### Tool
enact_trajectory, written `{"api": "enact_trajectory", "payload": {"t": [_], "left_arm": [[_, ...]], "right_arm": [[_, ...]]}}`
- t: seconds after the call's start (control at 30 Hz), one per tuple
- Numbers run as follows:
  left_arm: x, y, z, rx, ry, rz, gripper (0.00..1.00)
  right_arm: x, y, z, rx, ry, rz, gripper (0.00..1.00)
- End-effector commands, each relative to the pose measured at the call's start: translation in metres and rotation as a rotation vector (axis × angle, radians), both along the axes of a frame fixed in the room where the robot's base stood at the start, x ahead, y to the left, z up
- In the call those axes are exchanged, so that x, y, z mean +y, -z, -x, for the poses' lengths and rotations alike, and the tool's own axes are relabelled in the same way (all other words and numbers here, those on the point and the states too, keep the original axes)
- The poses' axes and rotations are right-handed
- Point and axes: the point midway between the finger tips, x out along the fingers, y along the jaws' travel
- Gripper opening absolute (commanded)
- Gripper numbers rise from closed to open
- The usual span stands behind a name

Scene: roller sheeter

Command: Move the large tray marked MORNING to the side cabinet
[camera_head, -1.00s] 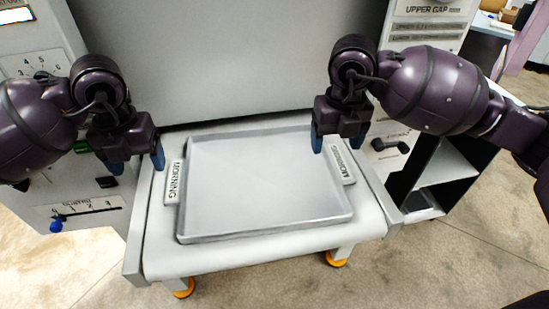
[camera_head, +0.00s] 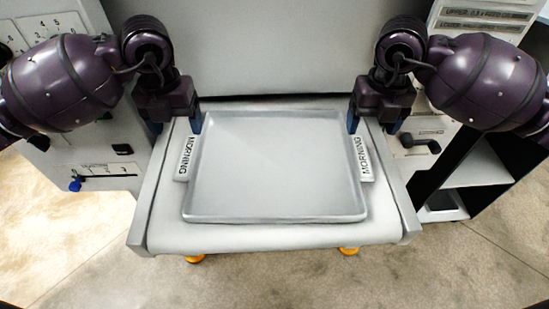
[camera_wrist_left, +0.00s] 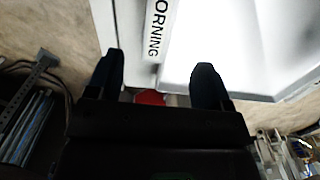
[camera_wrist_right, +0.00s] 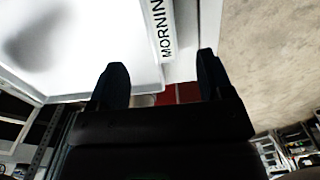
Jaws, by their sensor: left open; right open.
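The large grey tray (camera_head: 275,212) lies flat on the machine's light outfeed table (camera_head: 280,236). It carries a MORNING label on its left edge (camera_head: 185,158) and another on its right edge (camera_head: 364,158). My left gripper (camera_head: 175,128) is open and empty above the tray's far left side. My right gripper (camera_head: 373,128) is open and empty above the far right side. In the left wrist view the label and tray edge show beyond the open fingers (camera_wrist_left: 160,88). The right wrist view shows the same around its fingers (camera_wrist_right: 160,85). No side cabinet can be made out for certain.
The machine's grey upright panel (camera_head: 260,50) stands right behind the tray. Control panels flank it, with a blue-knobbed slider (camera_head: 75,185) at left and a black lever (camera_head: 420,143) at right. A dark open-fronted unit with shelves (camera_head: 475,185) stands at right. The floor in front is clear.

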Motion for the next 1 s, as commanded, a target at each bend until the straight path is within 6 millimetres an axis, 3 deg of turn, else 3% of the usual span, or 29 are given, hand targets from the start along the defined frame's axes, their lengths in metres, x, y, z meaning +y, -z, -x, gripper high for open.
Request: {"api": "enact_trajectory", "payload": {"t": [0.53,0.7,1.0], "left_arm": [[0.0,0.08,0.001,0.002,-0.002,-0.001,0.73],[0.0,0.093,0.001,0.0,0.0,-0.001,0.73],[0.0,0.096,0.0,0.0,0.0,-0.001,0.73]], "right_arm": [[0.0,0.08,0.0,0.002,0.0,-0.001,0.73],[0.0,0.093,0.001,0.002,-0.001,0.0,0.73],[0.0,0.096,0.0,0.0,-0.002,0.0,0.73]]}}
